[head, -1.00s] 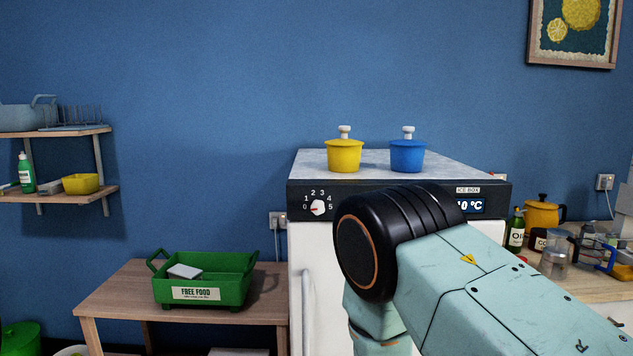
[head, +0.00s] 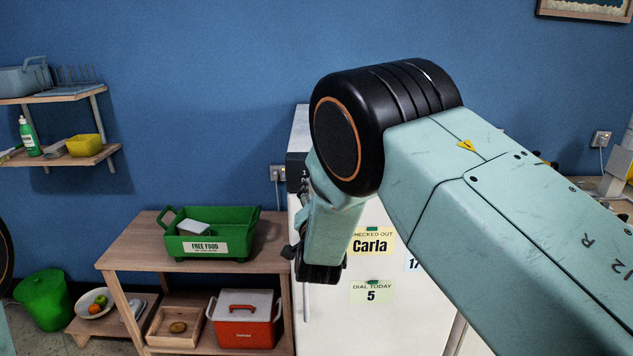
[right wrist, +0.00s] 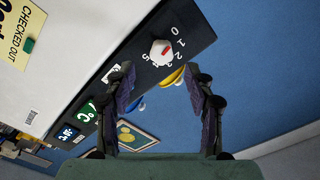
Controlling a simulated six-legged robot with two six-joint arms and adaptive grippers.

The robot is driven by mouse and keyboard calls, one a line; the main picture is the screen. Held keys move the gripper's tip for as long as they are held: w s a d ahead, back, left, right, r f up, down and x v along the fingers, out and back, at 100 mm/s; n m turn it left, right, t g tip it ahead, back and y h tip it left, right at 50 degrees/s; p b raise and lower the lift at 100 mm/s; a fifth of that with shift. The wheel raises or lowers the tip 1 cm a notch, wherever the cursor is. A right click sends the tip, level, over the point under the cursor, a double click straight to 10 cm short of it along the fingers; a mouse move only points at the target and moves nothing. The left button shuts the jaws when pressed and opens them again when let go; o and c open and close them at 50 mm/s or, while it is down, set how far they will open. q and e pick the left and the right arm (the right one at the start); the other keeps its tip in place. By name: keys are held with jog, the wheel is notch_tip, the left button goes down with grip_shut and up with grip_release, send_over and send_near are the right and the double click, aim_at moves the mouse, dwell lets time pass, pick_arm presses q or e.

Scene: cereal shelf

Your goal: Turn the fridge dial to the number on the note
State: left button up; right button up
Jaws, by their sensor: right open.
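The dial (right wrist: 161,52) is a white knob with a red mark on the fridge's black panel, in the right wrist view; numbers 0 to 5 ring it. In the head view my right arm hides the dial and most of the panel. My left gripper is not in view.
A "CHECKED OUT Carla" note (head: 371,241) hangs above it. A yellow pot (right wrist: 174,77) shows behind the panel. A green "FREE FOOD" crate (head: 240,228) stands on the wooden table (head: 130,258) left of the fridge, with a red cooler (head: 245,333) below.

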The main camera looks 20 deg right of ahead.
jog(key=shift+p+x, duration=0.35)
jog(key=shift+x, duration=2.55)
jog(key=shift+a, duration=0.35)
jog(key=c, duration=0.4)
jog(key=shift+s+d, duration=0.1)
jog(key=shift+d, duration=0.1)
jog(key=c, duration=0.4)
jog(key=shift+a, duration=0.1)
grip_shut()
